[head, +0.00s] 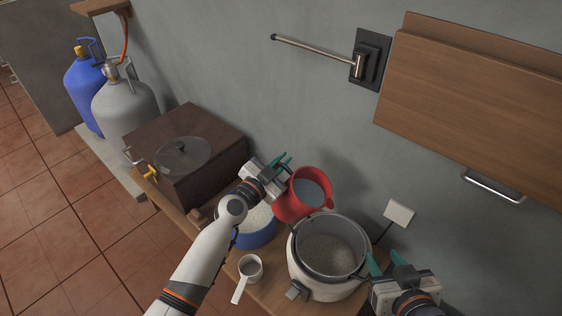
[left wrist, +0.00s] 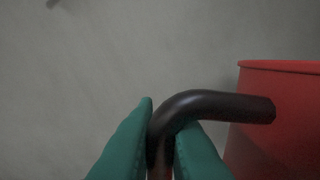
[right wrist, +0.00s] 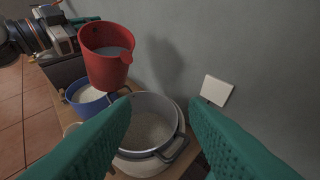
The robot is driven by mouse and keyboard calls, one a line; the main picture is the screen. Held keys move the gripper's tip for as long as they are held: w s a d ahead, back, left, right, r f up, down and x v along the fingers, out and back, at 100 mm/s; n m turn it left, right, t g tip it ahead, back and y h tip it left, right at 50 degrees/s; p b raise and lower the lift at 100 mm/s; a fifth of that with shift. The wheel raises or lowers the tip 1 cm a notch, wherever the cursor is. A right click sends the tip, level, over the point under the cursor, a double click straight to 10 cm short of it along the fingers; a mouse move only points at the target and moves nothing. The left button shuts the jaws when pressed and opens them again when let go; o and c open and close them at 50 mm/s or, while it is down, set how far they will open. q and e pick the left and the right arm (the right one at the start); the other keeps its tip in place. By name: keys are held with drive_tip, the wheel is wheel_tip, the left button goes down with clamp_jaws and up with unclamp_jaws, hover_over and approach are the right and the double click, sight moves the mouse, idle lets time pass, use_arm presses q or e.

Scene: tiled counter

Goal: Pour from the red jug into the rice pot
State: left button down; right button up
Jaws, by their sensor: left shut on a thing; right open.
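The red jug (head: 291,207) holds a pale liquid and is held up beside the rice pot, to its upper left in the head view. It looks slightly tilted toward the pot. My left gripper (head: 284,164) is shut on the jug's dark handle (left wrist: 215,104). The jug's red side (left wrist: 285,125) shows at the right of the left wrist view. The rice pot (head: 331,246) is open, with rice grains in its metal inner bowl; it also shows in the right wrist view (right wrist: 150,167). My right gripper (head: 384,262) is open and empty at the pot's right side.
A blue bowl (head: 257,238) of white grain stands left of the pot. A white measuring cup (head: 249,270) lies in front. A brown box (head: 190,165) stands further left.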

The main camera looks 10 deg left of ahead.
use_arm(q)
drive_tip(key=shift+s+d+r+m+p, duration=0.15)
drive_tip(key=shift+d+r+m+p, duration=0.15)
drive_tip(key=shift+r+m+p, duration=0.35)
drive_tip(key=shift+f, duration=0.15)
use_arm(e)
drive_tip(key=s+f+g, duration=0.1)
drive_tip(key=s+d+f+g+h, duration=0.1)
drive_tip(key=s+f+g, duration=0.1)
drive_tip(key=shift+d, duration=0.15)
use_arm(q)
drive_tip(key=shift+m, duration=0.35)
use_arm(e)
drive_tip(key=shift+s+d+f+g, duration=0.15)
drive_tip(key=shift+s+f+g, duration=0.15)
drive_tip(key=shift+s, duration=0.15)
use_arm(q)
drive_tip(key=shift+s, duration=0.1)
use_arm(e)
drive_tip(key=shift+s+f, duration=0.15)
drive_tip(key=shift+s, duration=0.05)
use_arm(q)
drive_tip(key=shift+s+d+r+m, duration=0.15)
drive_tip(key=shift+d+r+m, duration=0.15)
drive_tip(key=shift+m, duration=0.3)
use_arm(e)
drive_tip(key=shift+s+d+f+g, duration=0.1)
drive_tip(key=shift+s+d+g, duration=0.05)
drive_tip(key=shift+s+g, duration=0.15)
